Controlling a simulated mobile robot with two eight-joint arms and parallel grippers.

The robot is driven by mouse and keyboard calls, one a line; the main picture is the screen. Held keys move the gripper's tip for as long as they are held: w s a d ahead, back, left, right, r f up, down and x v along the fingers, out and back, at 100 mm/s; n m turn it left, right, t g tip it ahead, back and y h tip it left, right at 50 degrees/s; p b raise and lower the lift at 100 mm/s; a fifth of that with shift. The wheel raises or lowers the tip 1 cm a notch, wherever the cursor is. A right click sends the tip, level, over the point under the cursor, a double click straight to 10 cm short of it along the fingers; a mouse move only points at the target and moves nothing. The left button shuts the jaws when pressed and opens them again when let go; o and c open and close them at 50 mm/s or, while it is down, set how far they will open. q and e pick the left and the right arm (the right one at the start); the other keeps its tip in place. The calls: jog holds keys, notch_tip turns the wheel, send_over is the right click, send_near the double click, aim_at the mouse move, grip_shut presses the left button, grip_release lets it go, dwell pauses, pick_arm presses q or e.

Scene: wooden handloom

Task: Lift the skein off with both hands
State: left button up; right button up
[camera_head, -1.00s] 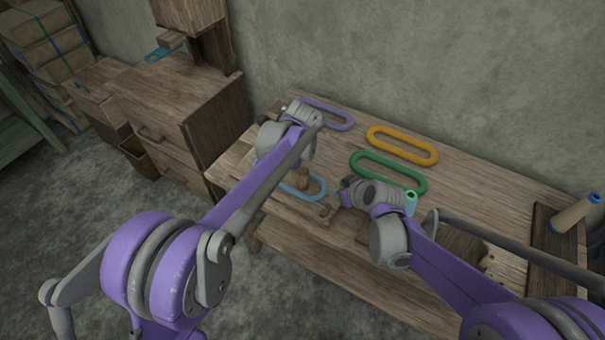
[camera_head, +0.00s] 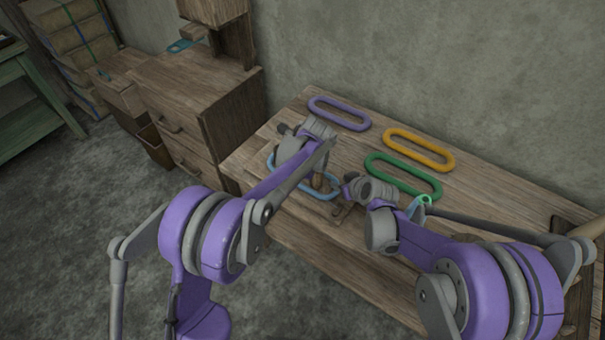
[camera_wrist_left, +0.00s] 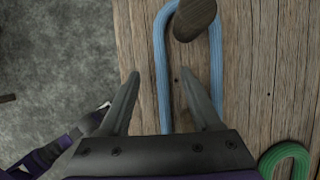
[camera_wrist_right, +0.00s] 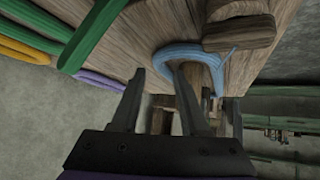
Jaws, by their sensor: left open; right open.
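A light blue skein (camera_head: 323,194) lies as a long loop on the wooden table near its front-left edge. A wooden peg (camera_wrist_left: 195,18) stands inside the loop. My left gripper (camera_wrist_left: 158,82) is open, and one strand of the blue skein (camera_wrist_left: 162,62) shows between its fingers; I cannot tell whether they touch it. My right gripper (camera_wrist_right: 160,72) is open near an end of the blue skein (camera_wrist_right: 200,50). In the head view, my left wrist covers part of the skein. My right gripper (camera_head: 346,194) is beside its right end.
Green (camera_head: 402,177), orange (camera_head: 418,149) and purple (camera_head: 339,113) skeins lie behind on the table (camera_head: 482,195). A wooden cabinet (camera_head: 203,95) stands to the left. The wall closes off the back.

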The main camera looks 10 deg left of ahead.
aim_at(336, 181)
pick_arm(q)
jog(key=shift+x, duration=1.85)
pick_arm(e)
jog(key=shift+x, duration=1.9)
pick_arm(q)
jog(key=shift+c, duration=0.2)
pick_arm(e)
jog(key=shift+c, duration=0.2)
pick_arm(q)
jog(key=c, duration=0.7)
pick_arm(e)
grip_shut()
pick_arm(q)
grip_shut()
